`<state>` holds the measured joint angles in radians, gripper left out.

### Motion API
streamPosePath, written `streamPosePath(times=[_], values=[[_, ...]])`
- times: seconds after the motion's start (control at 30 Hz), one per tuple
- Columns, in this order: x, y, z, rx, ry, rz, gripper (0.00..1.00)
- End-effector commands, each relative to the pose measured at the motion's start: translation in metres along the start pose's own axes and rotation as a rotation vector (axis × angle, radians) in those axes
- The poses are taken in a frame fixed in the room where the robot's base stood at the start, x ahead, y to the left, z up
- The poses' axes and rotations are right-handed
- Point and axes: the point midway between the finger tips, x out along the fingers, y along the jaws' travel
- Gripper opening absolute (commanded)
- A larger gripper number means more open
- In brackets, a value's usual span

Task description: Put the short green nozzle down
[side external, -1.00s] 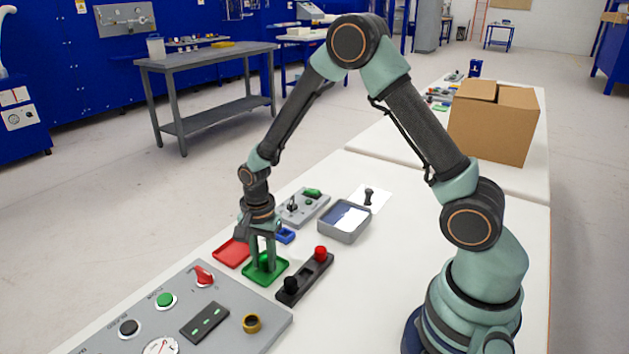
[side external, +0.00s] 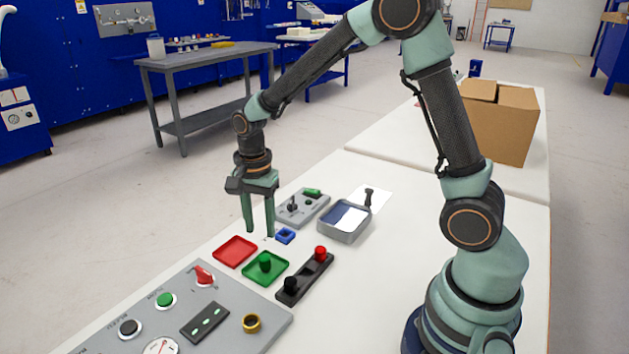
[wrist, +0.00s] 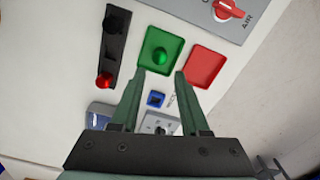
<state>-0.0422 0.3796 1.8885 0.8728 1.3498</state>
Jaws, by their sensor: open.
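The short green nozzle (side external: 265,261) stands upright on the green tray (side external: 277,274). In the wrist view the nozzle (wrist: 160,56) shows from above, near the middle of the green tray (wrist: 148,48). My gripper (side external: 258,234) is open and empty. It is above the table, up and slightly to the left of the nozzle in the side view, with clear space between its fingertips and the nozzle. In the wrist view the fingers (wrist: 156,74) are spread wide, with their tips near the tray's lower edge.
A red tray (side external: 235,252) lies left of the green one. A black holder (side external: 305,279) with red and black pieces is on its right. A blue square piece (side external: 285,236), a grey bin (side external: 343,223) and a grey switch panel (side external: 303,207) are behind. A control panel (side external: 228,318) is in front.

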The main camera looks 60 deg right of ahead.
Motion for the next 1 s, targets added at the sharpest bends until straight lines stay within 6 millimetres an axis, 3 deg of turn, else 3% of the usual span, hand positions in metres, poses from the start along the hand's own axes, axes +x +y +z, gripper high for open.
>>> streamPosePath(times=[0.37,0.7,1.0], values=[[-0.041,0.006,0.0,-0.085,0.01,-0.036,0.45],[-0.114,0.056,0.005,-0.627,0.133,-0.214,0.45],[-0.142,0.104,0.012,-1.096,0.327,-0.309,0.45]])
